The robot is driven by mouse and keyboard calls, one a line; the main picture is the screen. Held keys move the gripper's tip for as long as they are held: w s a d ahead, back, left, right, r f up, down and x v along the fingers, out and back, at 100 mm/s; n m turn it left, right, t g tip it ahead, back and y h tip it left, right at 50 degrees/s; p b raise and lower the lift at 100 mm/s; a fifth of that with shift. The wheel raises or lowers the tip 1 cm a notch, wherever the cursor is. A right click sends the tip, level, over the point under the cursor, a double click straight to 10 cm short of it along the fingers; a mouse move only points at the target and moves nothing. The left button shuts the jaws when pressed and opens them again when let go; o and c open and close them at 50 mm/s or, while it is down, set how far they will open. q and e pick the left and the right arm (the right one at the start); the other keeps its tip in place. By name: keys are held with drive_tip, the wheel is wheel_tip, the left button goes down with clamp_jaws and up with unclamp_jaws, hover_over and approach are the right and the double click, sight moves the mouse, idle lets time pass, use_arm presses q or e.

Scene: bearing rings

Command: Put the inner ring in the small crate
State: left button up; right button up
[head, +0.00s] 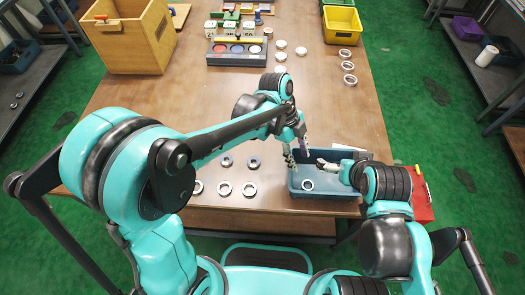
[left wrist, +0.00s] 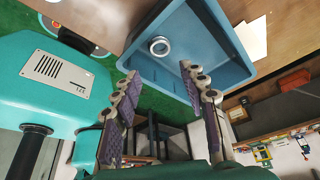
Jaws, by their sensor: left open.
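A blue-grey crate (head: 335,200) stands at the near edge of the table, right of centre. One silver ring (head: 307,185) lies flat on its floor, also in the left wrist view (left wrist: 159,46) inside the blue crate (left wrist: 217,62). My left gripper (head: 297,150) is over the crate's far left part, pointing down. In the left wrist view its two fingers (left wrist: 160,95) are wide apart with nothing between them. My right gripper (head: 325,164) is over the crate's right part; its jaws are too small to read.
Dark rings (head: 254,162) and lighter rings (head: 224,188) lie left of the crate. Several silver rings (head: 348,66) lie farther back at the right. A yellow bin (head: 342,27), a wooden box (head: 125,45) and a dark tray with discs (head: 237,59) stand at the back. The table's middle is clear.

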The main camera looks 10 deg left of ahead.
use_arm(q)
drive_tip(key=shift+a, duration=0.1)
drive_tip(key=s+a+r+n+t+y, duration=0.1)
drive_tip(key=s+a+r+n+t, duration=0.1)
drive_tip(key=a+n, duration=0.6)
drive_tip(key=s+a+r+n+t+y, duration=0.1)
drive_tip(key=a+r+n+t, duration=0.2)
drive_tip(key=a+n, duration=0.5)
drive_tip(key=s+a+r+n+t+y, duration=0.2)
drive_tip(key=a+n+t, duration=0.2)
drive_tip(key=a+n, duration=0.4)
drive_tip(key=shift+s+r+t, duration=0.25)
drive_tip(key=shift+s+t, duration=0.05)
drive_tip(key=shift+s, duration=0.05)
